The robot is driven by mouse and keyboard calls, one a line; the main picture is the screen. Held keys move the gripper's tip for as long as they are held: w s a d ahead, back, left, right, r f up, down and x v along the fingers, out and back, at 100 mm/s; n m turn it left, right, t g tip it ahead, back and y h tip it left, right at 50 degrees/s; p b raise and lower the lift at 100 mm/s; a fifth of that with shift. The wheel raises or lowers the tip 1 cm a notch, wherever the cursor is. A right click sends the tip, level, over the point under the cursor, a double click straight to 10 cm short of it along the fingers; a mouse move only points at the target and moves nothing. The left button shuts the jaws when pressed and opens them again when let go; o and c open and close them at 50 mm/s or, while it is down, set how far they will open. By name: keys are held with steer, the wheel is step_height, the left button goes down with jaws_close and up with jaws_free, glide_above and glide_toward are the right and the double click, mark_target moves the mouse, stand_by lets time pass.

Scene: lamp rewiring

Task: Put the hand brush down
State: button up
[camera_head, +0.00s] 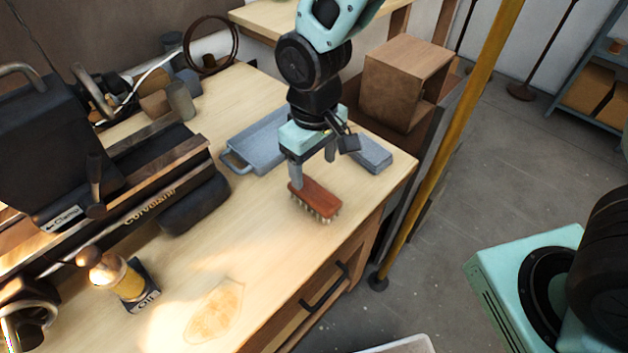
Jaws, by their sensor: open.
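The hand brush (316,200) has a reddish-brown wooden back and pale bristles pointing down. It is at the right part of the wooden workbench (255,215), near the front edge, and appears to rest bristles-down on the top. My gripper (312,172) is just above and behind the brush, pointing down. Its two grey fingers are spread apart. One finger comes down at the brush's left end and may touch it. The other is farther back and right, clear of the brush. Nothing shows between the fingers.
A blue-grey tray (233,163) lies behind my gripper, and a grey block (372,155) lies to its right. A dark lathe-like machine (150,190) fills the bench's left. An oil can (122,280) stands in front. The bench top left of the brush is clear.

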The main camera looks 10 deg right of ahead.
steer(key=s+d+r, duration=0.2)
steer(key=s+r, duration=0.3)
steer(key=s, duration=0.3)
steer(key=s+d+r+n, duration=0.1)
steer(key=s+d+r, duration=0.1)
steer(key=s+r, duration=0.3)
steer(key=s, duration=0.3)
steer(key=shift+d+r+y, duration=0.2)
steer(key=shift+d+y, duration=0.1)
steer(key=shift+d, duration=0.1)
steer(key=shift+o, duration=0.4)
steer(key=shift+w, duration=0.1)
